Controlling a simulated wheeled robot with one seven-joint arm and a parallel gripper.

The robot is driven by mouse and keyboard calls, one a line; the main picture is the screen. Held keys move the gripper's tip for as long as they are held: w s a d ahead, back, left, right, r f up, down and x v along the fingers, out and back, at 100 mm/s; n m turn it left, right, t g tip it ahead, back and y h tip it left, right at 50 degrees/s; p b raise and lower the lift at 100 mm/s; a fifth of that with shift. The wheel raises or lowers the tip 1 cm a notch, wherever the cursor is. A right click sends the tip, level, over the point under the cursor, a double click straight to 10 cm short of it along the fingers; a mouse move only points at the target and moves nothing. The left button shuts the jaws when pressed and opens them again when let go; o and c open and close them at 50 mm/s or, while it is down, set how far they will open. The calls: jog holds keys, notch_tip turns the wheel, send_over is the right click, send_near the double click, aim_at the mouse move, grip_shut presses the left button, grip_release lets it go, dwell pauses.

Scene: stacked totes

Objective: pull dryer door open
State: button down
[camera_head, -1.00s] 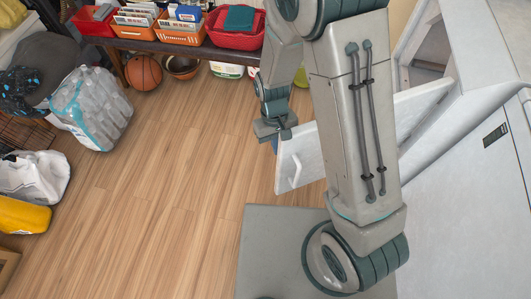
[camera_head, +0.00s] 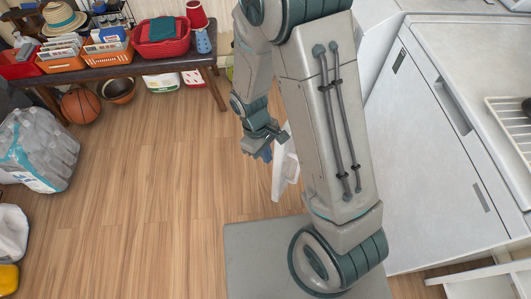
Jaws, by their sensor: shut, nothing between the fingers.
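The dryer door (camera_head: 281,178) is a white panel standing out from the machine, left of and partly behind my arm. It is swung open, seen at a steep angle; its hinge side is hidden by my arm. The dryer body (camera_head: 372,45) shows only as a white strip behind my arm at the upper right, and its opening is hidden. My gripper (camera_head: 265,153) is shut and empty, at the upper left of the door's free edge. I cannot tell whether it touches the door.
A white cabinet (camera_head: 425,160) with dark recesses fills the right side. A wrapped bottle pack (camera_head: 40,150) is at the left. The wooden floor between is clear.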

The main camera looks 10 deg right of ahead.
jog(key=shift+w+a, duration=0.1)
jog(key=shift+a, duration=0.05)
jog(key=w+a+r+p, duration=0.1)
jog(key=w+a+r, duration=0.2)
jog(key=r, duration=0.6)
jog(key=shift+w+a+r, duration=0.35)
jog(key=shift+w+a, duration=0.05)
jog(key=shift+a, duration=0.65)
jog(key=s+d+r+m+t+p, duration=0.1)
jog(key=s+d+r+m+p, duration=0.1)
jog(key=r, duration=0.5)
jog(key=s+d+r+m+t+y+p, duration=0.1)
jog(key=s+d+r+m+t+p, duration=0.1)
jog(key=s+d+r+m, duration=0.2)
jog(key=s+d+r+m+t+y+p, duration=0.1)
jog(key=s+d+r+m+p, duration=0.1)
jog(key=d+r, duration=0.6)
notch_tip(320, 180, up, 2)
jog(key=shift+s+r+m+t, duration=0.1)
jog(key=shift+s+m+t, duration=0.3)
jog(key=shift+s+m, duration=0.3)
jog(key=shift+a, duration=0.1)
